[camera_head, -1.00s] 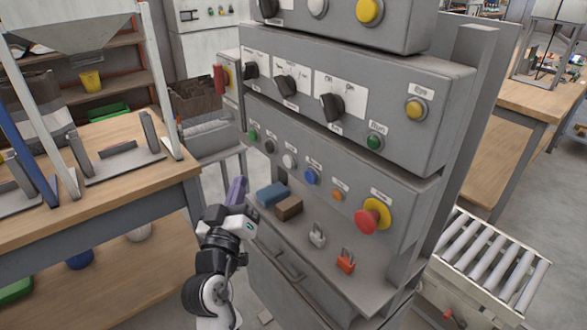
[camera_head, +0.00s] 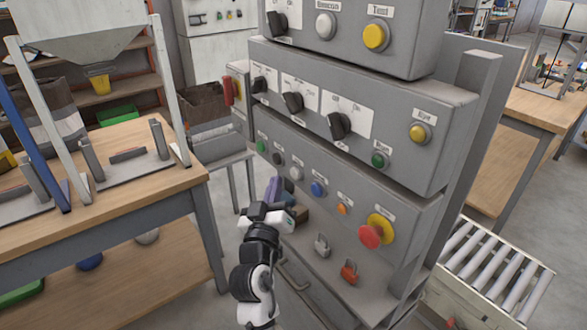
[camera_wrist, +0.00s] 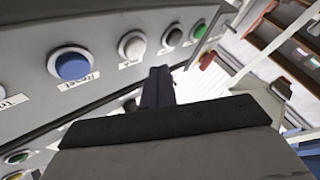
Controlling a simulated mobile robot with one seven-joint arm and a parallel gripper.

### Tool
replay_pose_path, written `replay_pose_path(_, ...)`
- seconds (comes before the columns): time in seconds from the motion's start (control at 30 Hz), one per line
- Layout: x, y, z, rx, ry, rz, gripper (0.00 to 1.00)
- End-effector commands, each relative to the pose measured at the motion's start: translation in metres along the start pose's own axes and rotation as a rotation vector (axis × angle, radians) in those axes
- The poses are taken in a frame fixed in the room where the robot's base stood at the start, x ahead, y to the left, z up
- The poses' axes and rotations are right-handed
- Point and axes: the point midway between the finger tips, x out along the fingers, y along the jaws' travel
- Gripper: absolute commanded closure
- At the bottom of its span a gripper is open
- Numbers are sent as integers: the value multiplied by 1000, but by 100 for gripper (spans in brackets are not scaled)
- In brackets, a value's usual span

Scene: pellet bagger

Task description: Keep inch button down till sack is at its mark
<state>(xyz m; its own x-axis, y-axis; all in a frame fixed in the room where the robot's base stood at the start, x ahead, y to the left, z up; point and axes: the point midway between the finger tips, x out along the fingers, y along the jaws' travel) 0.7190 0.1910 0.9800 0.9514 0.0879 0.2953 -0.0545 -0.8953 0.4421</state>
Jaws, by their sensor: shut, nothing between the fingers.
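The grey control panel (camera_head: 350,185) fills the middle of the head view. Its lowest row has a green button (camera_head: 261,146), a black one (camera_head: 277,158), a white one (camera_head: 296,174), a blue one (camera_head: 318,189) and an orange one (camera_head: 342,209). My gripper (camera_head: 273,189) is shut and empty, low before the panel's left part. In the wrist view its dark fingers (camera_wrist: 158,84) stand near the white button (camera_wrist: 132,45), seemingly apart from it. I cannot clearly make out the sack or its mark.
A red mushroom button (camera_head: 376,234) sits on the panel's right. Padlocks, one grey (camera_head: 322,246) and one orange (camera_head: 349,272), are below. A wooden table (camera_head: 140,190) with a hopper (camera_head: 85,38) above stands left. A roller conveyor (camera_head: 495,265) is at right.

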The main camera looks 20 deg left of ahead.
Motion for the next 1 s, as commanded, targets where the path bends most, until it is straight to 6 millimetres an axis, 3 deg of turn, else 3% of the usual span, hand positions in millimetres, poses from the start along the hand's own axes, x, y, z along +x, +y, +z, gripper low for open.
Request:
replay_pose_path(0.27, 11, 9, 8, 0, -1, 2, 100)
replay_pose_path(1.0, 11, 9, 9, 0, 0, 1, 100)
